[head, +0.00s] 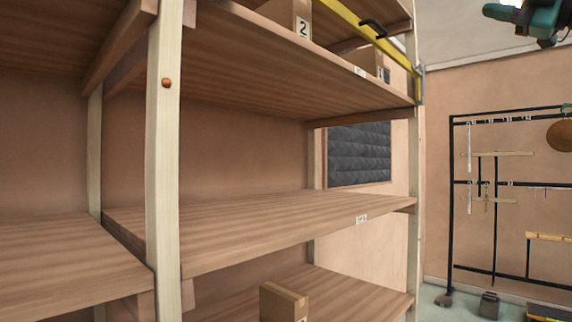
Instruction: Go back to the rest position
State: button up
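I cannot make out my gripper's fingers in the head view, so I cannot see whether it is open, shut or holding anything. A teal and dark part shows at the top right corner, cut off by the picture's edge. It is too cropped to tell whether it belongs to my arm.
A wooden shelf rack (164,200) fills the left and middle. Its upper board carries cardboard boxes (283,14), with a yellow bar (370,36) along the front. Another box (283,302) stands low. A black wall rack (452,205) with hanging items is at right.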

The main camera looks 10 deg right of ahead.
jog(key=w+a+f+m+h, duration=0.5)
jog(key=w+a+f+m, duration=0.35)
jog(key=w+m, duration=0.3)
jog(key=a+f+m+g+h, duration=0.1)
jog(key=a+f+m+g, duration=0.15)
jog(key=a+f, duration=0.45)
jog(key=a+f+m+g, duration=0.2)
jog(key=a+f+g, duration=0.15)
jog(key=f, duration=0.55)
jog(key=s+a+f+m+g+h, duration=0.1)
jog(key=s+a+f+g, duration=0.1)
jog(key=s+a+f, duration=0.4)
jog(key=s+a+f+g, duration=0.1)
jog(key=s+f+g, duration=0.2)
jog(key=f, duration=0.4)
jog(key=s+a+f+m+g+h, duration=0.1)
jog(key=s+a+f+g, duration=0.1)
jog(key=s+a+f, duration=0.4)
jog(key=s+d+f+g+h, duration=0.2)
jog(key=s+f+g, duration=0.3)
jog(key=s+f, duration=0.8)
jog(key=shift+s+d+f, duration=0.15)
jog(key=shift+s+d, duration=0.05)
jog(key=shift+s, duration=0.95)
